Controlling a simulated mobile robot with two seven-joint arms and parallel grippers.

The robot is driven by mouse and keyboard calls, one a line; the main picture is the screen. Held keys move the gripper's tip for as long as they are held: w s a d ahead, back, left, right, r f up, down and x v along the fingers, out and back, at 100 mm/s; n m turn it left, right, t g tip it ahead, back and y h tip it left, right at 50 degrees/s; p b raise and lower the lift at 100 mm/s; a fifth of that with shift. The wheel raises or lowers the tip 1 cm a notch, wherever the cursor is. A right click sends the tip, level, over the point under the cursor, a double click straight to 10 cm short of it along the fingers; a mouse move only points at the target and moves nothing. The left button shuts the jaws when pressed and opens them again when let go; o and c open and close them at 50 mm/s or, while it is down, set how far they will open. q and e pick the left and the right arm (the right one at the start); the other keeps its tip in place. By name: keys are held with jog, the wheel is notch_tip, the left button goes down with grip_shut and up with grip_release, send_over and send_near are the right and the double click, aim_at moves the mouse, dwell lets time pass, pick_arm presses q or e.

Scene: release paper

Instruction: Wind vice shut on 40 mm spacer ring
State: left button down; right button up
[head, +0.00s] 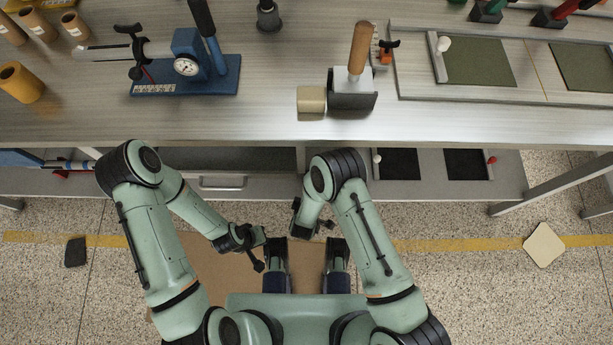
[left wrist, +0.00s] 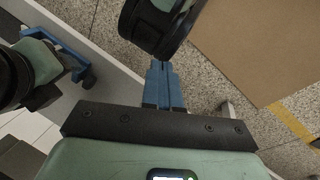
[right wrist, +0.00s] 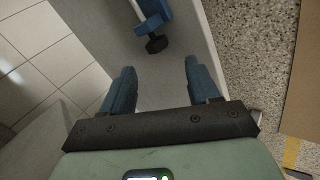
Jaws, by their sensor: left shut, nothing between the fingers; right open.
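On the bench at the upper left, a blue bench device (head: 190,62) with a dial, a long grey spindle and a black cross handle (head: 135,42) stands on a blue base; it is the most vice-like thing here. I cannot make out a ring in it. A yellow hollow cylinder (head: 20,82) lies at the bench's left edge; whether it is the spacer ring I cannot tell. My left gripper (head: 257,258) is shut and empty, low in front of the bench; its fingers (left wrist: 164,88) meet. My right gripper (head: 306,222) is open and empty beside it, fingers apart (right wrist: 157,85).
A tan block (head: 311,100) and a grey block with a wooden handle (head: 358,85) stand near the bench's front edge. Brown tubes (head: 38,24) stand at the far left. Framed green panels (head: 478,62) lie at right. A lower shelf (head: 445,188) runs below the bench.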

jog(key=w+f+b, duration=0.1)
jog(key=w+f, duration=0.2)
jog(key=w+a+f+n+b, duration=0.1)
jog(key=w+f+b, duration=0.1)
jog(key=w+f, duration=0.1)
jog(key=w+f+n+t+b, duration=0.1)
jog(key=w+f+b, duration=0.1)
jog(key=w+f, duration=0.1)
jog(key=shift+w+a+f, duration=0.1)
jog(key=shift+w+a, duration=0.1)
jog(key=shift+b+x, duration=0.45)
jog(key=shift+x, duration=0.4)
pick_arm(q)
jog(key=w+a+f+y, duration=0.1)
jog(key=w+a+f, duration=0.2)
jog(key=f, duration=0.5)
jog(key=shift+w+a+f+n+t, duration=0.2)
jog(key=shift+w+f+n+t, duration=0.1)
jog(key=shift+w+f+t, duration=0.1)
pick_arm(e)
jog(key=shift+w+f, duration=0.1)
jog(key=shift+w, duration=0.2)
